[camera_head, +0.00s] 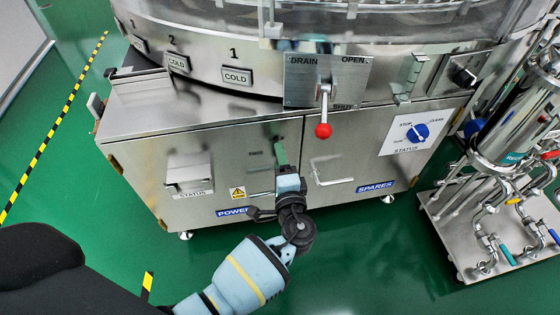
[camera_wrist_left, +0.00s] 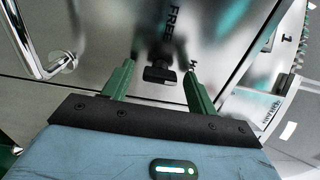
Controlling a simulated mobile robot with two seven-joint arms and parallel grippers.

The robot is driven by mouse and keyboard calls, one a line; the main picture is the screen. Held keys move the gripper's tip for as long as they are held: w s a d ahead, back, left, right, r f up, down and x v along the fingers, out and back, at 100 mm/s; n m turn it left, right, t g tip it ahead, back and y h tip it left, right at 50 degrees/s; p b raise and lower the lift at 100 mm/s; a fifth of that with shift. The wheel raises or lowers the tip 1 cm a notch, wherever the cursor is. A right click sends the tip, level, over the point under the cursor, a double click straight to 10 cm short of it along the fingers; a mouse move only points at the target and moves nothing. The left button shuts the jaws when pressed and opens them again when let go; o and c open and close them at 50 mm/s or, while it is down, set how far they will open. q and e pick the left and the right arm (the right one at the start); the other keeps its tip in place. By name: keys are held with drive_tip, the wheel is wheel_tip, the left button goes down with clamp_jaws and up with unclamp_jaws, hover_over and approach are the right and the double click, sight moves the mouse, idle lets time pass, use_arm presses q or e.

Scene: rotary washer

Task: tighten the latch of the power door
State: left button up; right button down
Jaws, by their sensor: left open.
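The power door (camera_head: 215,165) is the left steel door of the cabinet, with a blue POWER label (camera_head: 232,211) at its lower edge. In the left wrist view, its latch (camera_wrist_left: 160,75) is a small black knob beneath the word FREE on the shiny door face. My left gripper (camera_head: 280,152) is in front of the door near its right edge. In the left wrist view, its two green fingers (camera_wrist_left: 159,80) are apart, one on each side of the latch; I see no clear contact. In the head view the gripper hides the latch. My right gripper is not in view.
A bent steel handle (camera_head: 333,180) is on the SPARES door to the right; a red-knobbed drain lever (camera_head: 323,130) hangs above. A status box (camera_head: 188,178) protrudes on the left of the power door. A pipe stand (camera_head: 500,225) is at right. Green floor is clear in front.

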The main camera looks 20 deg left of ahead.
use_arm(q)
drive_tip(key=shift+s, duration=0.1)
drive_tip(key=p+v, duration=0.1)
drive_tip(key=v, duration=0.6)
drive_tip(key=shift+s+d, duration=0.25)
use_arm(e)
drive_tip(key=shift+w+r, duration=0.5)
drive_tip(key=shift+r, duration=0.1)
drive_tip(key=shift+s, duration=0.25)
